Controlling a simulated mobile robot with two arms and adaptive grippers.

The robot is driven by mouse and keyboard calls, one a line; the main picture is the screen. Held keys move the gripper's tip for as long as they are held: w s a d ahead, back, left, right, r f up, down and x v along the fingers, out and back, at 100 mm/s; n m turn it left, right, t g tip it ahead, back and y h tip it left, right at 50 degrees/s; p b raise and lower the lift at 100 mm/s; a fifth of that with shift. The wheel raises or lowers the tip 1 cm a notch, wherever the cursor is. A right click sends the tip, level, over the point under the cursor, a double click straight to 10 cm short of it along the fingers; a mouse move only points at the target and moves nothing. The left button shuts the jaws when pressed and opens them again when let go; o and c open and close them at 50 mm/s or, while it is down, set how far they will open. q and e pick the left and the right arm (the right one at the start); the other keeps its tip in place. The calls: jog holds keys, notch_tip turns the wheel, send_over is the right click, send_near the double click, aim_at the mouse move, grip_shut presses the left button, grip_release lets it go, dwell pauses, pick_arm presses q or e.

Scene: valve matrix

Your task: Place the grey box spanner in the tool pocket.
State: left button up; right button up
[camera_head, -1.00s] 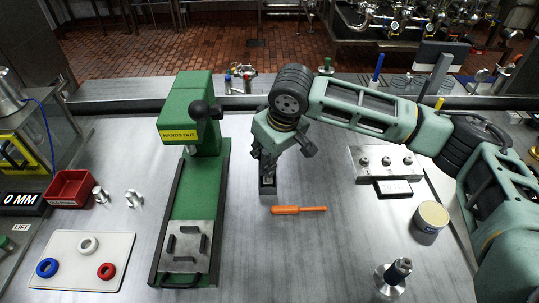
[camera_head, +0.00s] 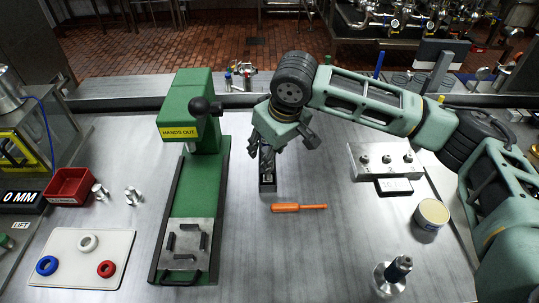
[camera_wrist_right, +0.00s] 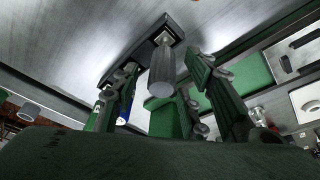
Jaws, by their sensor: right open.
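The grey box spanner (camera_wrist_right: 162,75) is a plain grey cylinder in the right wrist view. It stands end-on toward the camera, with its far end at one compartment of the dark tool pocket (camera_wrist_right: 118,75); how deep it sits is hidden. In the head view the tool pocket (camera_head: 268,187) is a small dark box on the bench, right of the green press. My right gripper (camera_head: 266,155) is just above the pocket, pointing down. In the right wrist view its fingers (camera_wrist_right: 163,62) are spread on both sides of the spanner, with gaps. My left gripper is not in view.
An orange screwdriver (camera_head: 299,208) lies just in front of the pocket. The green press (camera_head: 190,180) stands close on the left. A numbered metal block (camera_head: 385,160), a round tin (camera_head: 431,214) and a metal fitting (camera_head: 393,277) are on the right. The front middle bench is clear.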

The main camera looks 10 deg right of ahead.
jog(key=b+v, duration=0.1)
jog(key=v, duration=0.9)
jog(key=shift+s, duration=0.1)
